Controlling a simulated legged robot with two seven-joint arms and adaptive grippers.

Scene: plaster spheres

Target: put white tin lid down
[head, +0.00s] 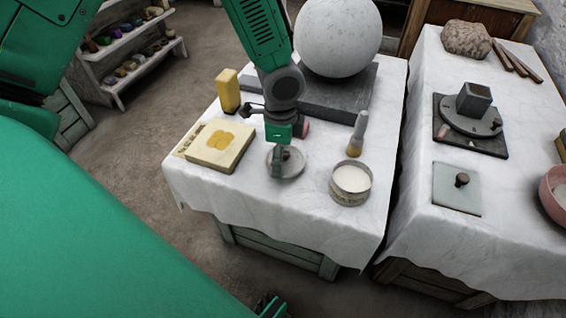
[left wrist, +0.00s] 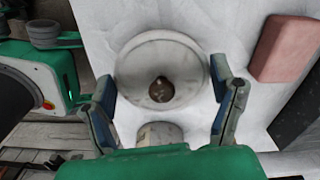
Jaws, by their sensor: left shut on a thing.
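The white tin lid (head: 291,168) is a pale round disc with a brown knob, near the front middle of the cloth-covered table (head: 235,203). It also shows in the left wrist view (left wrist: 140,63), face-on between the fingers. My left gripper (head: 281,158) points down over the lid; its blue-padded fingers (left wrist: 163,90) stand at opposite sides of the rim and are shut on it. I cannot tell whether the lid touches the cloth. The open round tin (head: 350,195) with white contents stands to the right of the lid. My right gripper cannot be made out.
A brush (head: 357,135) stands behind the tin. A large white sphere (head: 338,35) rests on a dark slab (head: 330,105). A pink block (left wrist: 283,48) lies near the lid. Cloth in front is bare.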

